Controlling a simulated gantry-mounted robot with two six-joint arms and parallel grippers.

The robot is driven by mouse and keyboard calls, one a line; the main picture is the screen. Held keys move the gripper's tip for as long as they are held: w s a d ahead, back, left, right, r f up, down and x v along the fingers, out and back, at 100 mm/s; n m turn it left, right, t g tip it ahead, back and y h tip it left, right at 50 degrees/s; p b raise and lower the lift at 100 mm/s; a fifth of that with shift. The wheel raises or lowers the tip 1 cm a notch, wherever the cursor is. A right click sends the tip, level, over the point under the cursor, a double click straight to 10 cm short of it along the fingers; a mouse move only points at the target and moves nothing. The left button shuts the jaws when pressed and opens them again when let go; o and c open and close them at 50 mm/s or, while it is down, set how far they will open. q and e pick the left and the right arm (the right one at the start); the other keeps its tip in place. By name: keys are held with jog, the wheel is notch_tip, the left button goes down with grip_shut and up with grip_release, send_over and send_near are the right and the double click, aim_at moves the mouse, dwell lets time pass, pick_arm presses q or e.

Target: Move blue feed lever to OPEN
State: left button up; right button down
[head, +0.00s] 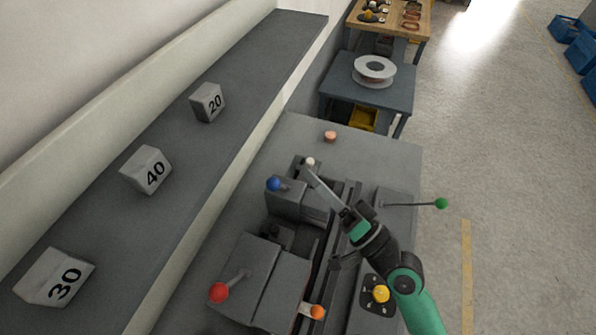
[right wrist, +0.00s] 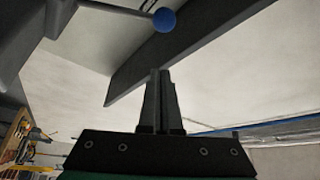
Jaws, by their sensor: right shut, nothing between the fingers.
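The blue feed lever ends in a round blue knob (head: 273,183) on the grey machine, left of its middle, in the head view. The blue knob also shows at the top of the right wrist view (right wrist: 165,19), on a thin grey rod, beyond and slightly right of my fingertips. My right gripper (head: 347,212) is to the right of the blue knob and apart from it. In the right wrist view its two fingers (right wrist: 160,72) are together with nothing between them. My left gripper is not in view. No OPEN mark can be read.
The machine also carries a red-knobbed lever (head: 219,292), a white knob (head: 310,161), a green knob (head: 441,203), an orange knob (head: 317,312) and a yellow button (head: 380,294). Numbered blocks (head: 146,170) stand on the left shelf. A spool (head: 374,70) sits on the table behind.

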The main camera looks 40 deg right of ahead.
jog(key=b+v, duration=0.1)
jog(key=v, duration=0.4)
jog(key=shift+r+b, duration=0.1)
jog(key=shift+b, duration=0.2)
